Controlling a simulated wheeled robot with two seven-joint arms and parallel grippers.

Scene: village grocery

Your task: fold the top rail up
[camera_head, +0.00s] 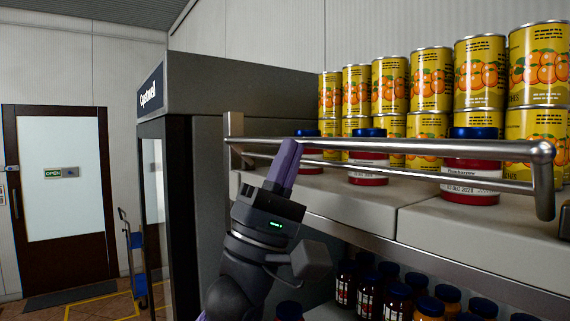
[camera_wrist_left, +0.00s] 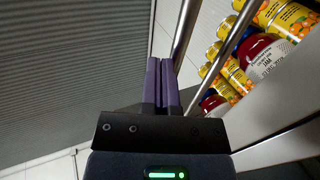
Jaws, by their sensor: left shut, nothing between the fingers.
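The top rail (camera_head: 420,147) is a shiny metal guard with two bars and a bent right end. It runs along the front of the top shelf (camera_head: 340,197), in front of jars and cans. Its two bars also slant through the left wrist view (camera_wrist_left: 186,28). My left gripper (camera_head: 289,146) is shut and empty. Its purple fingers overlap the rail near its left end in the head view. In the left wrist view the fingertips (camera_wrist_left: 160,62) lie beside the near bar; I cannot tell whether they touch it. My right gripper is not in view.
Stacked yellow cans (camera_head: 431,78) and red jars with blue lids (camera_head: 469,168) stand behind the rail. More dark jars (camera_head: 367,292) fill the shelf below. A grey cabinet (camera_head: 250,85) stands to the left. Farther left are a blue hand truck (camera_head: 137,262) and a door (camera_head: 62,190).

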